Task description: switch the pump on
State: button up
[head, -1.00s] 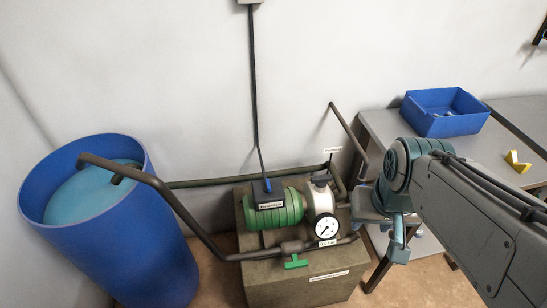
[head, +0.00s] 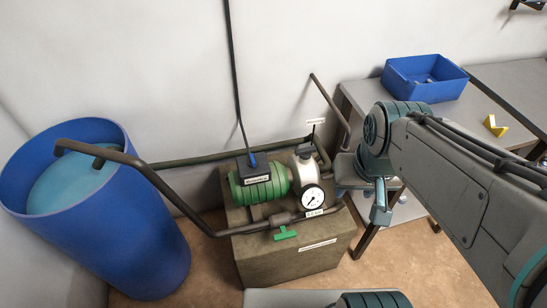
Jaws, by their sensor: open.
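The pump (head: 262,186) has a green ribbed motor and stands on a brown-grey block (head: 290,255). A black box (head: 255,168) with a pale label sits on top of the motor, with a dark cable running up the wall from it. Any switch on this box is too small to make out. A white round gauge (head: 313,197) and a green valve handle (head: 286,233) are at the pump's front. My gripper (head: 379,207) hangs to the right of the pump, apart from the motor and box. It is open, partly hidden by my arm, and no held object shows.
A blue barrel (head: 125,235) stands at the left, with a dark pipe (head: 180,204) arching from it to the pump. A grey bench (head: 440,117) at the right carries a blue bin (head: 425,80) and a yellow block (head: 494,126).

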aim_at(252, 162)
jog(key=u, duration=1.05)
jog(key=k, duration=0.65)
jog(key=z, duration=0.95)
jog(key=i, duration=1)
